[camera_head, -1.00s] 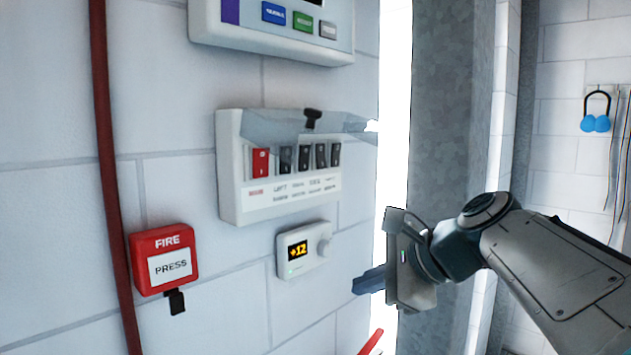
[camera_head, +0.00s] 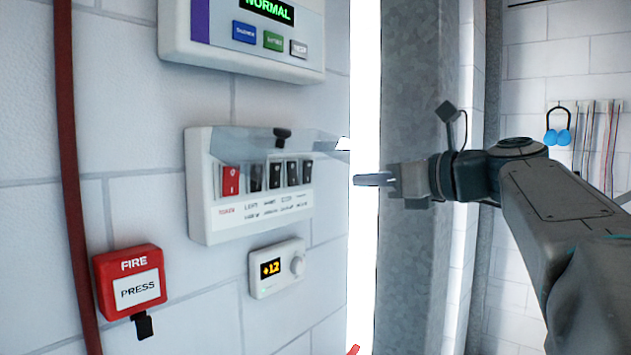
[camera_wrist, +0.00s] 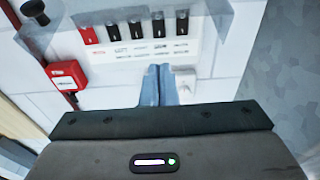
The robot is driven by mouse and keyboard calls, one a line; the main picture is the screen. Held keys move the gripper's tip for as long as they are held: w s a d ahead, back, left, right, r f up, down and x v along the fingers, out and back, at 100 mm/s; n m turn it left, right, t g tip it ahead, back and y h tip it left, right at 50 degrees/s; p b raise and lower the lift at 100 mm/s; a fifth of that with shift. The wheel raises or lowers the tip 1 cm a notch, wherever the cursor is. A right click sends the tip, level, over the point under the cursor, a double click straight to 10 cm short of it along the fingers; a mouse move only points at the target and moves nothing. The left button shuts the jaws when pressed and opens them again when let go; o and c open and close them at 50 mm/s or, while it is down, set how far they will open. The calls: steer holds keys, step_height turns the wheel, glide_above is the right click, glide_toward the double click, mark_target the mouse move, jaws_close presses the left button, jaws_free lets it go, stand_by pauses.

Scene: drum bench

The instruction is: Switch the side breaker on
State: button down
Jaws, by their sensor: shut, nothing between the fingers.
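The white breaker box (camera_head: 200,190) is on the wall in the head view, with its clear cover (camera_head: 235,142) raised. It has one red switch (camera_head: 230,180) at left and a row of several black switches (camera_head: 292,173) to its right. Their labels are too blurred to read, so I cannot tell which is the side breaker or how it is set. My gripper (camera_head: 362,180) is shut and empty, right of the box at switch height and apart from it. In the wrist view, the shut fingers (camera_wrist: 158,84) point toward the label strip (camera_wrist: 140,50) below the black switches (camera_wrist: 136,30).
A thermostat (camera_head: 277,268) sits below the breaker box. A red fire call point (camera_head: 130,280) is lower left. A control panel (camera_head: 240,52) is above. A grey column (camera_head: 415,90) stands behind my gripper. The space between gripper and box looks clear.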

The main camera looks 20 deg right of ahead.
mark_target(295, 183)
steer(key=p+x, duration=0.3)
steer(key=x, duration=1)
steer(key=shift+w+a, duration=0.15)
steer(key=shift+w, duration=0.05)
